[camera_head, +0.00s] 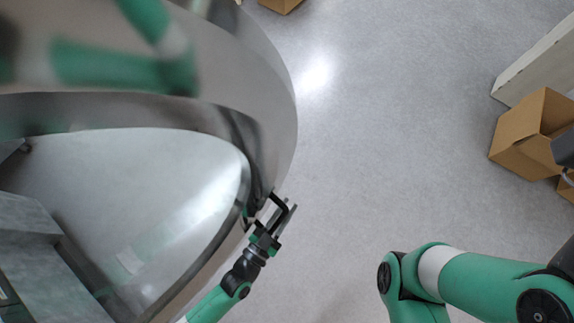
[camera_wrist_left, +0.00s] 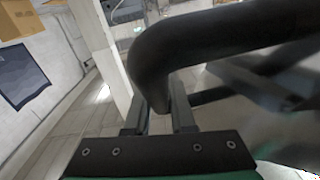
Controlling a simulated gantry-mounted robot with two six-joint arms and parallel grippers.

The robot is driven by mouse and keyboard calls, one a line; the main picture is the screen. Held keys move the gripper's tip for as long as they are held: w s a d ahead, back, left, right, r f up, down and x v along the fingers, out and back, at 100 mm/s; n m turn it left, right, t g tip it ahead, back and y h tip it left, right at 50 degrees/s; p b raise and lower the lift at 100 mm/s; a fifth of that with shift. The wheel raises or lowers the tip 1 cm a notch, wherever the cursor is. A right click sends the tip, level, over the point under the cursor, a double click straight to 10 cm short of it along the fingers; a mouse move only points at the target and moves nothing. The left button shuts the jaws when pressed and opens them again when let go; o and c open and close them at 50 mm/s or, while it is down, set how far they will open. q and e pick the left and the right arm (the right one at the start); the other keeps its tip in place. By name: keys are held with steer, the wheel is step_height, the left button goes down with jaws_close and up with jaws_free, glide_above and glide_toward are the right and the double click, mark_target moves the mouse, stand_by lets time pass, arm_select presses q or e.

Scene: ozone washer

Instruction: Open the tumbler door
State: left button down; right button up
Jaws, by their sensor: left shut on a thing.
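The tumbler (camera_head: 270,90) is a large, shiny, curved metal body filling the left of the head view. A black bar handle (camera_head: 280,201) stands out from its rim at the lower right. My left gripper (camera_head: 277,214) is at this handle, shut on it. In the left wrist view the thick black handle (camera_wrist_left: 215,35) bends down between the two fingers of my left gripper (camera_wrist_left: 160,112). I cannot tell whether the door stands ajar. My right arm shows at the lower right of the head view, but its gripper is out of view.
Open grey floor (camera_head: 370,150) lies right of the tumbler. A cardboard box (camera_head: 515,135) stands at the right, beside a pale panel (camera_head: 540,62). Another cardboard box (camera_head: 281,4) is at the top edge. A grey stepped block (camera_head: 35,255) is at the lower left.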

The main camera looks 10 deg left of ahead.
arm_select(q)
steer(key=shift+w+r, duration=0.1)
steer(key=shift+r, duration=0.05)
steer(key=c, duration=0.9)
jaws_free()
steer(key=shift+a, duration=0.1)
steer(key=shift+o, duration=0.7)
steer(key=p+v, duration=0.4)
steer(key=v, duration=0.7)
steer(key=shift+s, duration=0.4)
